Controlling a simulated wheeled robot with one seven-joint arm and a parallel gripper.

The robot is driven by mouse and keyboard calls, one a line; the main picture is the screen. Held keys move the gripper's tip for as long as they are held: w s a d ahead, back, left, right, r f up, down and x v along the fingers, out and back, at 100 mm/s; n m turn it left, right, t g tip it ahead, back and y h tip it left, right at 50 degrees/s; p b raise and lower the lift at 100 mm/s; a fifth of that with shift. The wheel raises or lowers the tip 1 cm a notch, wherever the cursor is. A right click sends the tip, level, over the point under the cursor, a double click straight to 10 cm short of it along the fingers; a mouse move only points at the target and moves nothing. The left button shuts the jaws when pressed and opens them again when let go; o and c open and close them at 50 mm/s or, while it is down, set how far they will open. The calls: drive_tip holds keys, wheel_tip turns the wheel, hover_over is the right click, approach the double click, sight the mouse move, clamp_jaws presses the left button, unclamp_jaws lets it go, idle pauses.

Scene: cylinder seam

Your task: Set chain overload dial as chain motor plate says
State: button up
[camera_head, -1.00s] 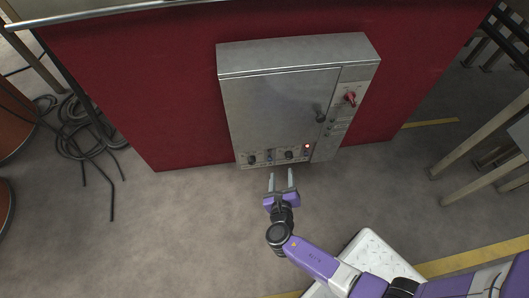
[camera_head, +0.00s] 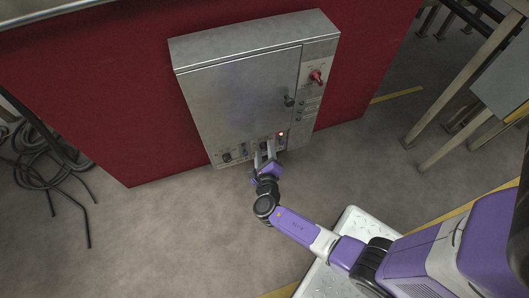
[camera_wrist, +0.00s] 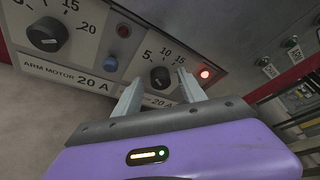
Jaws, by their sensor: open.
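A grey control cabinet (camera_head: 235,95) hangs on a red panel. In the wrist view, a black dial (camera_wrist: 160,77) has a scale marked 5, 10 and 15. My gripper (camera_head: 263,149) is at the cabinet's lower edge. Its fingers are open, one on each side of the right dial; I cannot tell whether they touch it.
A lit red lamp (camera_wrist: 205,74) is close to the right finger. A blue button (camera_wrist: 110,63) and a dark red button (camera_wrist: 124,31) sit between the dials. A red switch handle (camera_head: 316,77) and a door knob (camera_head: 289,100) stick out above. Black cables (camera_head: 50,165) lie at left.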

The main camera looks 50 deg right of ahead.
drive_tip(key=shift+c, duration=0.5)
clamp_jaws()
